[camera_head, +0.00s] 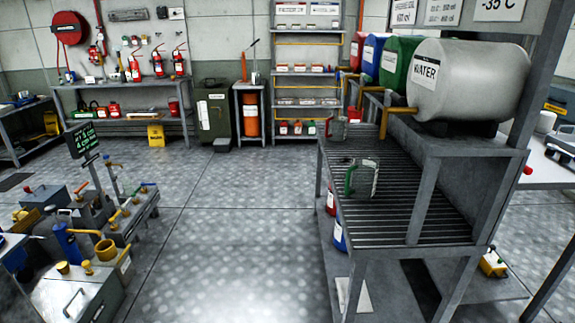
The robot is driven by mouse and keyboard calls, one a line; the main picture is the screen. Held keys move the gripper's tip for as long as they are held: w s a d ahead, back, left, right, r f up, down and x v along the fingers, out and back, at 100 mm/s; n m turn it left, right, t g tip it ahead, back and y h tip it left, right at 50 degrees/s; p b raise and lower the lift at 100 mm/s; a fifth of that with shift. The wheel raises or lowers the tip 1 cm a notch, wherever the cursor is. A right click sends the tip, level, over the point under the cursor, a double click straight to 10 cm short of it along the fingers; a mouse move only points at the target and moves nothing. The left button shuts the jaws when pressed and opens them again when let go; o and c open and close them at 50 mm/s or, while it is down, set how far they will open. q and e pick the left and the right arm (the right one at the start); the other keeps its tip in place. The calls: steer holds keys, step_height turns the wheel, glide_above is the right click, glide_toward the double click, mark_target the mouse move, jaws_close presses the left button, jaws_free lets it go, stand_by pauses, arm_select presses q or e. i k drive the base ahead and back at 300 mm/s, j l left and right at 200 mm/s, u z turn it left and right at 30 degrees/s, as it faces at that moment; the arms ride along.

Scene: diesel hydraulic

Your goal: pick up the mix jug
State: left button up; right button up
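A clear jug with a green handle (362,180) stands on the slatted top of the metal bench (395,210) at the right; it looks like the mix jug, but I can read no label on it. Its handle is on the left side. A second, smaller grey jug or can with a reddish part (337,131) stands farther back on the same bench. Neither of my grippers shows in this view, and nothing is seen touching the jug.
A grey WATER tank (455,80) with a yellow tap sits on a raised shelf beside the slats, with green (400,65), blue and red tanks behind. A cluttered machine (85,290) stands at the left. The floor (230,230) between is clear.

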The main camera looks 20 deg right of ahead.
mark_target(362, 176)
steer(key=i+j, duration=0.1)
steer(key=i, duration=0.6)
steer(key=i+j, duration=0.15)
steer(key=i, duration=0.55)
steer(key=i+z, duration=0.25)
steer(key=z, duration=0.15)
steer(key=i+j+z, duration=0.1)
steer(key=i+z, duration=0.25)
steer(key=i+j+z, duration=0.15)
steer(key=z, duration=0.25)
steer(key=i+j+z, duration=0.35)
steer(key=k+l, duration=0.1)
